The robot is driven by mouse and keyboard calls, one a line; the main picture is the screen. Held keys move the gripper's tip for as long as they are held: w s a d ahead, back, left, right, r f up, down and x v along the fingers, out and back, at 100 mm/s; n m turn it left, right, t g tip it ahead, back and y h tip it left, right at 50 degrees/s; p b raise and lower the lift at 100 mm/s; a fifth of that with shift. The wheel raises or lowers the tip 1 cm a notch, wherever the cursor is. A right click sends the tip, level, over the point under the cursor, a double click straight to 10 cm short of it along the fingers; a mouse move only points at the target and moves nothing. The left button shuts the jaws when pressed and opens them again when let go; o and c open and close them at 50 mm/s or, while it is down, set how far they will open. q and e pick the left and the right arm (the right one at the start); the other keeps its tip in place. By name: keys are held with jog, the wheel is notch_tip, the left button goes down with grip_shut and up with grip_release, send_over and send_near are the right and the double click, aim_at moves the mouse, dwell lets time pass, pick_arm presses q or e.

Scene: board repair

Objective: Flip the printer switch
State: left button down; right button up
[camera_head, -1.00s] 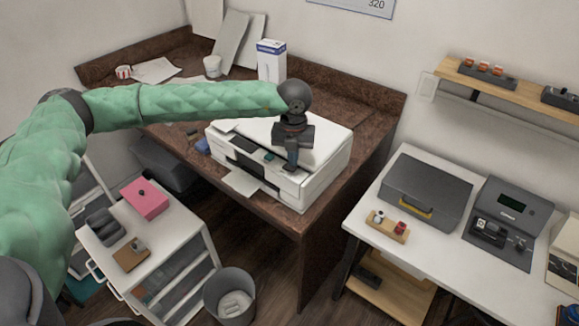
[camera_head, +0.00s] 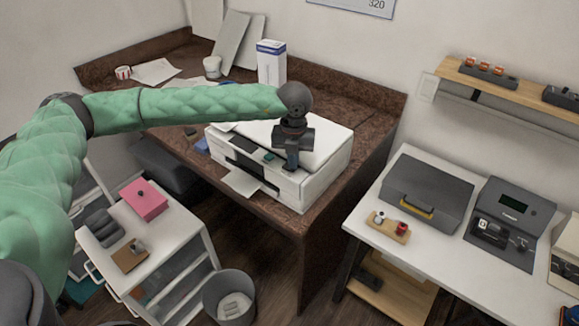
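The white printer (camera_head: 318,180) stands on the brown desk, with its paper tray out at the front and a dark control panel on its front edge. My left gripper (camera_head: 291,165) hangs down from my green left arm over the printer's front right part. Its fingertips are at or just above the front edge of the printer top, close to the control panel. I cannot tell whether they touch it. The fingers look close together, but their gap is too small to judge. The switch itself cannot be made out; the gripper may hide it. My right gripper is not in view.
The brown desk (camera_head: 352,105) carries a white-and-blue box (camera_head: 271,64) and a white cup (camera_head: 212,67) behind the arm. A white drawer cart with a pink box (camera_head: 144,200) stands at left, a bin (camera_head: 229,297) below, and a white table with a grey case (camera_head: 427,188) at right.

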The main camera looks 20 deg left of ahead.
pick_arm(q)
jog(key=shift+f, duration=0.25)
jog(key=shift+r, duration=0.2)
jog(key=shift+w+r, duration=0.1)
jog(key=shift+r, duration=3.25)
